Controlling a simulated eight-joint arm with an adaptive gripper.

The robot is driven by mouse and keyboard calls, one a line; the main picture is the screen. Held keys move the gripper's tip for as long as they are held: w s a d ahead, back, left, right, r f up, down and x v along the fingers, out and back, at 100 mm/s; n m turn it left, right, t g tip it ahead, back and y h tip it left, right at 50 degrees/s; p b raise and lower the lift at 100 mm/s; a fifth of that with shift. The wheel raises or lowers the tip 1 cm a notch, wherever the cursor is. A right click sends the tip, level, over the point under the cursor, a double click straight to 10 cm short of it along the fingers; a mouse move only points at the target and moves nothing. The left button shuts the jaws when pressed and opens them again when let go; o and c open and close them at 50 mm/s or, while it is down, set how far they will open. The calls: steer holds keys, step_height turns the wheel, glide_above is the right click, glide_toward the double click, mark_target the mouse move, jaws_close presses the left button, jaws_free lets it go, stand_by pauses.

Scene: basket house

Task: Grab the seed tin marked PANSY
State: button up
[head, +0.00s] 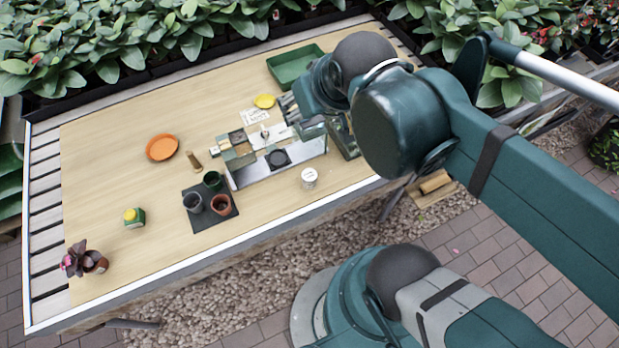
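A small white tin (309,178) with a dark-marked label stands upright near the front edge of the table, right of the grey metal stand. Its marking is too small to read, so I cannot tell whether it says PANSY. No other tin can be made out clearly. My gripper (291,108) is over the back right of the table, behind the stand and apart from the white tin. My arm covers part of it, and its fingers are too small and crowded to show whether they are open or shut.
A grey metal stand (248,178) and a compartmented box (235,152) fill the middle. A dark mat (204,222) with several pots, an orange saucer (162,147), a yellow-capped green bottle (134,218) and a potted plant (88,261) are left. A green tray (294,65) lies behind. The left tabletop is mostly clear.

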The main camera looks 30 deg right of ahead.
steer(key=shift+f, duration=0.1)
steer(key=n+g+b, duration=0.4)
steer(key=n+g, duration=0.3)
steer(key=n, duration=0.8)
glide_above(309, 174)
steer(key=f, duration=2.5)
steer(key=shift+w, duration=0.3)
steer(key=shift+s+f+n+b, duration=0.3)
steer(key=shift+f+n, duration=0.5)
steer(key=shift+f, duration=0.1)
steer(key=shift+f+b, duration=0.45)
steer(key=shift+f, duration=0.75)
steer(key=shift+f, duration=0.15)
